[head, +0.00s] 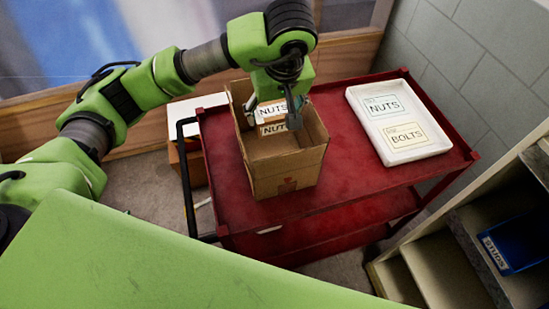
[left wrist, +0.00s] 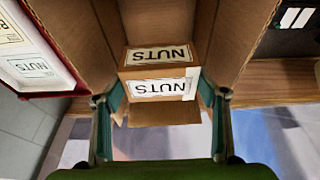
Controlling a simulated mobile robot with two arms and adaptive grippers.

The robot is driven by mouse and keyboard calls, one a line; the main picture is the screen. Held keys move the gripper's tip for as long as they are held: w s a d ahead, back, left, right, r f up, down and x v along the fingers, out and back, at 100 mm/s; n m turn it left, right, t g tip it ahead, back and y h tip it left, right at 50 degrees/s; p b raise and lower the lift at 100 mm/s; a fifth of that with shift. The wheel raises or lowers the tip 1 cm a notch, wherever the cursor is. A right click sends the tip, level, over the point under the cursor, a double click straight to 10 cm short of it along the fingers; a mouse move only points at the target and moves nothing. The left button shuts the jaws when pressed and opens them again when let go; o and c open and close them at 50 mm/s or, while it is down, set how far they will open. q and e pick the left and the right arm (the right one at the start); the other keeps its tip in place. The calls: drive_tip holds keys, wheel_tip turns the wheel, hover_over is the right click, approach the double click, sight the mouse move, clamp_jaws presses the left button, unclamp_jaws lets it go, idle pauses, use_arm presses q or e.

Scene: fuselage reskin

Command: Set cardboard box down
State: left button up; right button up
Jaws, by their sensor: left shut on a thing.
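A small brown cardboard box with two white NUTS labels (head: 271,129) is between the fingers of my left gripper (head: 278,112). In the left wrist view the small box (left wrist: 160,72) has a finger on each side, and the left gripper (left wrist: 162,92) is shut on it. It is over or within the mouth of a larger open cardboard box (head: 288,175), whose walls (left wrist: 245,30) rise around it in the wrist view. The larger box stands upright on a red cart (head: 355,165). I cannot tell whether the small box touches its floor. My right gripper is out of view.
A white tray (head: 437,150) with NUTS and BOLTS labels lies on the cart's right part. Clear cart top lies between tray and larger box. A black handle (head: 187,190) is at the cart's left. Shelves with a blue bin (head: 520,240) stand at right.

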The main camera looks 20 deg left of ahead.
sight(275, 127)
use_arm(q)
wheel_tip(275, 127, down, 5)
drive_tip(key=shift+f+p, duration=0.2)
drive_tip(key=shift+p, duration=0.6)
wheel_tip(275, 127, down, 4)
drive_tip(key=shift+f+p, duration=0.15)
drive_tip(key=shift+p, duration=0.4)
drive_tip(key=shift+f, duration=0.1)
drive_tip(key=shift+f+b, duration=0.6)
drive_tip(key=shift+b, duration=0.25)
drive_tip(key=o, duration=1.5)
drive_tip(key=shift+s, duration=0.1)
